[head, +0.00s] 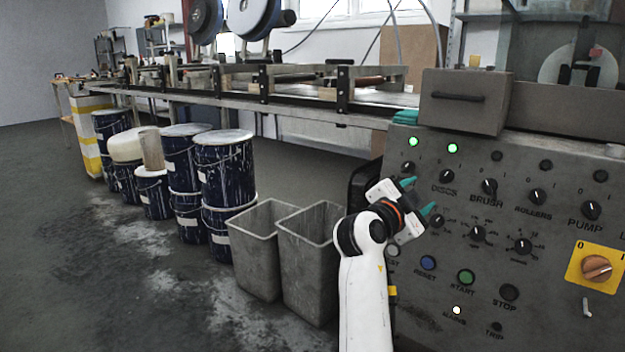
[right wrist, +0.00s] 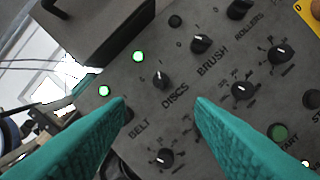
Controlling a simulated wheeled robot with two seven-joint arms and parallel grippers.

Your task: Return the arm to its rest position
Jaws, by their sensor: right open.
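My right arm rises from the bottom of the head view, and its gripper (head: 420,197) is in front of the left part of the grey control panel (head: 430,328). Its two teal fingers are apart with nothing between them. In the right wrist view the open fingers (right wrist: 162,110) frame the panel around the DISCS and BELT lettering. I cannot tell whether a fingertip touches the panel. My left gripper is not in view.
Two green lamps (head: 452,148) are lit on the panel. A grey box with a handle (head: 465,100) sits above it. Two grey bins (head: 312,262) stand left of my arm, with several dark blue drums (head: 225,170) beyond. The floor at left is open.

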